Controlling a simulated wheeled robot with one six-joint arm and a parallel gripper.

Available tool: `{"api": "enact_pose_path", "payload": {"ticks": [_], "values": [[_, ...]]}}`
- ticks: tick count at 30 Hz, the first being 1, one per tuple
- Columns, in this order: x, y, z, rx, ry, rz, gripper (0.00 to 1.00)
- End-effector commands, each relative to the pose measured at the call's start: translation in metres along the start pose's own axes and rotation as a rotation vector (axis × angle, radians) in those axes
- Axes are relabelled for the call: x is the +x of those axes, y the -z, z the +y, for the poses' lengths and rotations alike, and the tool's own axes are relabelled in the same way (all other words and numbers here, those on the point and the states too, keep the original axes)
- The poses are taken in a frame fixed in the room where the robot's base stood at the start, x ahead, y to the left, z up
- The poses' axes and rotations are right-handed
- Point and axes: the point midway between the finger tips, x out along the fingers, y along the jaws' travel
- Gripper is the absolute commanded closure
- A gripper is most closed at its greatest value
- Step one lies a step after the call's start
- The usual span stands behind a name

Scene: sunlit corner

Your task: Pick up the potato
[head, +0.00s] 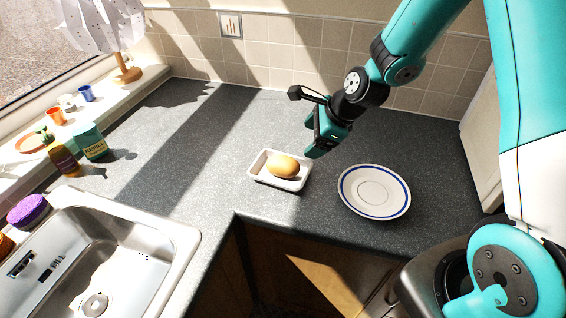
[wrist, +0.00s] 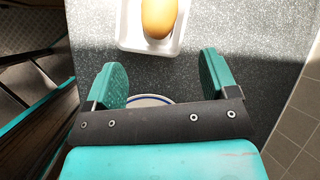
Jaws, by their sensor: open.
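The potato (head: 284,167) is a light brown, rounded lump lying in a small white rectangular tray (head: 257,172) on the grey countertop. The potato also shows in the wrist view (wrist: 159,17) at the top, in the white tray (wrist: 126,36). My gripper (head: 316,150) is above the counter, just right of and behind the tray, apart from the potato. In the wrist view my gripper (wrist: 161,80) has its two teal fingers spread wide with nothing between them. The potato's top end is cut off by the wrist view's edge.
A white plate with a blue rim (head: 375,191) lies right of the tray. A metal sink (head: 125,255) is at the lower left. Bottles, cups and a lamp (head: 125,70) line the windowsill side. The counter's front edge runs close below the tray.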

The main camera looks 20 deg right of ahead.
Motion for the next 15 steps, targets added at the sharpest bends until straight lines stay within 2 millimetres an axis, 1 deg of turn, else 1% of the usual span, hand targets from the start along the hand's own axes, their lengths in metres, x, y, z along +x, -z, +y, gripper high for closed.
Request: {"api": "enact_pose_path", "payload": {"ticks": [1,3,9,12,15], "values": [[0.010,-0.001,0.001,-0.001,-0.006,0.001,0.21],[0.025,-0.002,0.001,-0.001,-0.006,0.001,0.21],[0.063,-0.001,0.001,-0.003,-0.004,0.002,0.21],[0.076,-0.002,0.001,-0.004,-0.003,0.001,0.21],[0.083,-0.001,0.001,-0.004,-0.001,0.000,0.21]]}}
